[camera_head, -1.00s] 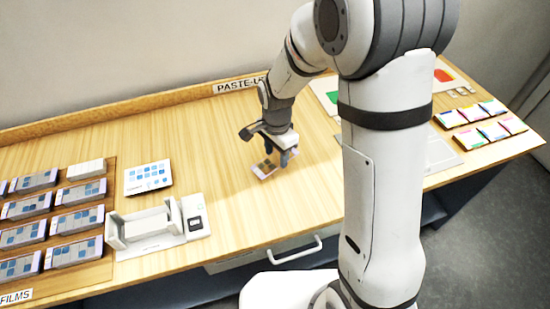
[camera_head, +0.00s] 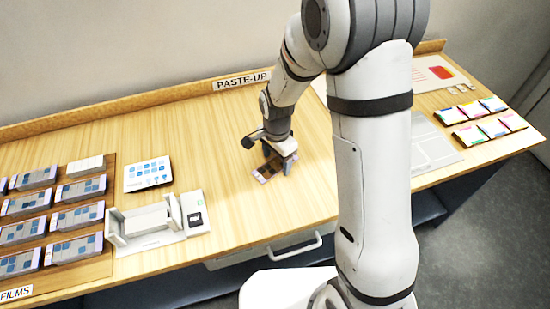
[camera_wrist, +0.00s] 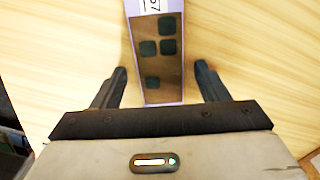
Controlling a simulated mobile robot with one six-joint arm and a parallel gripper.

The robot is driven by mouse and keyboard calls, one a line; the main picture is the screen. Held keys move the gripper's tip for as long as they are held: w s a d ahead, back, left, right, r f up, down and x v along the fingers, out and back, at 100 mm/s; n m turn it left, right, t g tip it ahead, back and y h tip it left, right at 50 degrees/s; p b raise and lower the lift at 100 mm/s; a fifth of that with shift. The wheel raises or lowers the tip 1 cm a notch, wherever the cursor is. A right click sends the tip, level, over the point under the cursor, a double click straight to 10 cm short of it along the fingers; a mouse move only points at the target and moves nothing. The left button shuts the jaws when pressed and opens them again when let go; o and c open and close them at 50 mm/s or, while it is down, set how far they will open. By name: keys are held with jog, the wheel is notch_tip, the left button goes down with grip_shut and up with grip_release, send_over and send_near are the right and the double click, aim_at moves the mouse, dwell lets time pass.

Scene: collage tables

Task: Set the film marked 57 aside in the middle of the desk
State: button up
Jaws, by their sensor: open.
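The film marked 57 (camera_wrist: 156,62) lies on the desk in the wrist view. It is a brown strip with dark square patches, a pale lilac edge and a white label at the top, where the number is partly cut off. In the head view the film (camera_head: 265,174) lies flat on the middle of the wooden desk (camera_head: 240,220). My gripper (camera_wrist: 162,78) is open, with one finger on each side of the film and a gap to both. In the head view my gripper (camera_head: 276,165) is low over the film and hides part of it.
Several films (camera_head: 77,218) lie in the rack on the left. A card with blue squares (camera_head: 148,175) and a white device with a tray (camera_head: 150,225) stand between the rack and the film. Several coloured pads (camera_head: 482,131) lie on the right. The desk around the film is clear.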

aim_at(277, 164)
notch_tip(277, 164, up, 12)
jog(key=s+d+r+n+t, duration=0.1)
jog(key=s+d+r+n, duration=0.3)
jog(key=s, duration=0.4)
jog(key=s+d+r+n+t, duration=0.1)
jog(key=s+d+r+n, duration=0.3)
jog(key=s+d+n, duration=0.2)
jog(key=s+d, duration=0.2)
jog(key=shift+s+d+t, duration=0.25)
jog(key=shift+s+t, duration=0.05)
